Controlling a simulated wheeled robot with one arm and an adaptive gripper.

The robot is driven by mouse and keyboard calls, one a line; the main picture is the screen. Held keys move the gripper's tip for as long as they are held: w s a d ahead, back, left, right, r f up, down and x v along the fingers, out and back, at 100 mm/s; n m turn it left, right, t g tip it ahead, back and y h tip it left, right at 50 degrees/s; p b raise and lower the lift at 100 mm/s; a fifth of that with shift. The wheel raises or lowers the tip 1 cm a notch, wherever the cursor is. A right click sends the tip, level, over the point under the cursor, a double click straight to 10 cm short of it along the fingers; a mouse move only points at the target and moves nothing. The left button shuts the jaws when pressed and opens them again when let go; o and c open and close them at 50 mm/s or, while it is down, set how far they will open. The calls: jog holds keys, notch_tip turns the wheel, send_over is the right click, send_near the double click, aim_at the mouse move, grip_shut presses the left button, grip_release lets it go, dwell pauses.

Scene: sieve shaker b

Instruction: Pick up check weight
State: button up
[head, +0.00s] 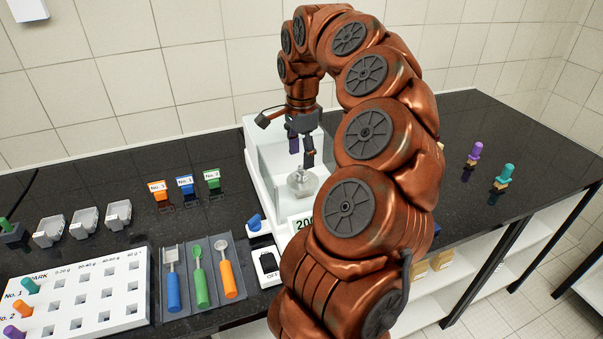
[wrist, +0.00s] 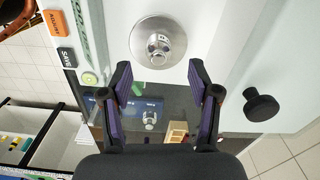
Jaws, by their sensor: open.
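The check weight (head: 302,181) is a shiny silver metal piece standing inside the white balance (head: 257,165), which has clear walls. In the wrist view the weight (wrist: 158,48) is seen from above, with its knob in the middle of a round silver disc. My gripper (head: 302,155) points down above the weight, apart from it. In the wrist view the two purple-padded fingers of my gripper (wrist: 160,72) are spread wide and empty, with the weight just beyond the tips and roughly centred between them. My arm hides the balance's right side in the head view.
A tool tray (head: 240,302) and a white rack (head: 130,290) lie on the black counter at left. The balance walls close in around my gripper. A black knob (wrist: 260,104) sticks out at right.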

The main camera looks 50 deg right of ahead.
aim_at(301, 167)
jog(key=shift+s+a+f+p, duration=0.15)
jog(key=shift+f+p, duration=0.4)
jog(key=shift+f, duration=0.35)
jog(key=shift+w+a+f+p, duration=0.1)
jog(key=shift+f+p, duration=0.45)
jog(key=shift+f, duration=1.1)
grip_shut()
